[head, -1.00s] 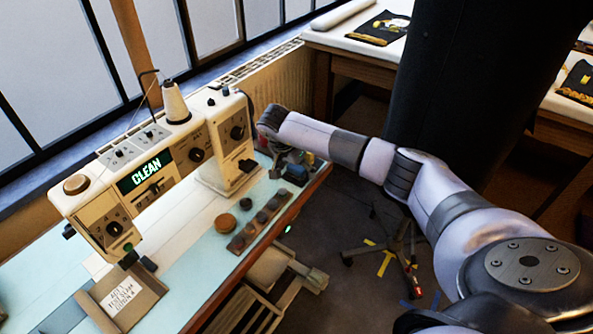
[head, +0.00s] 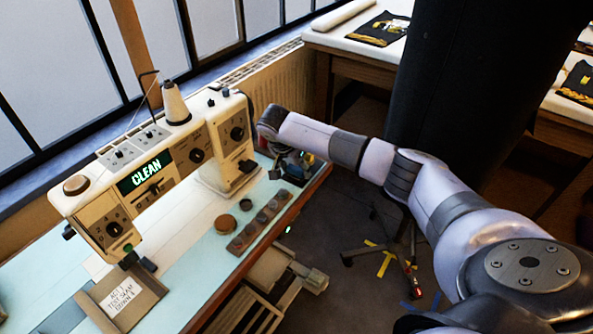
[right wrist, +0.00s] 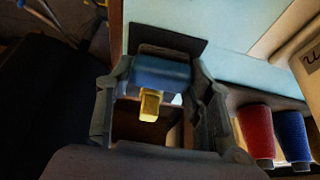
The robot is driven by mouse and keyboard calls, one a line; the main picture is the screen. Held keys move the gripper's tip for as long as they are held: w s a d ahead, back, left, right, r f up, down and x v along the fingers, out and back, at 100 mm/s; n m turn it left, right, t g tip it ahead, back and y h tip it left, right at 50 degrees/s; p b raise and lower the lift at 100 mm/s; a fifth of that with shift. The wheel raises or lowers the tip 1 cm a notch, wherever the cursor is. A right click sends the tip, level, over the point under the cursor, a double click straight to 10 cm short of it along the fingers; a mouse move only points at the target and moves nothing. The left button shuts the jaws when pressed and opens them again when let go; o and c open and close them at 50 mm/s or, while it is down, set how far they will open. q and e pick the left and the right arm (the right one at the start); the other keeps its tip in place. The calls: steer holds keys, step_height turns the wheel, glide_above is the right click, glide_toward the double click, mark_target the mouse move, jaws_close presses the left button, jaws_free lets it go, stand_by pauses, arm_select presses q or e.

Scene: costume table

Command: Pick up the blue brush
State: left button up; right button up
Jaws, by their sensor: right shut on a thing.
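The blue brush (right wrist: 160,72) shows in the right wrist view as a blue block with a dark flat part at its far side and a yellow piece below. My right gripper (right wrist: 162,80) is shut on it, with one finger at each side. In the head view my right gripper (head: 288,160) is at the far right end of the sewing table, past the sewing machine; the brush is small and mostly hidden there. I cannot tell how far the brush is above the table. My left gripper is not in view.
A cream sewing machine (head: 140,165) with a "CLEAN" display stands left of my right gripper. A brown strip with several round pieces (head: 258,220) lies in front. Red (right wrist: 255,130) and blue (right wrist: 292,135) thread spools stand close to the gripper in the right wrist view.

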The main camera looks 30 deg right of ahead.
step_height(320, 180, up, 20)
steer(key=b, duration=0.1)
steer(key=o, duration=0.6)
steer(key=shift+f, duration=0.1)
steer(key=c, duration=0.5)
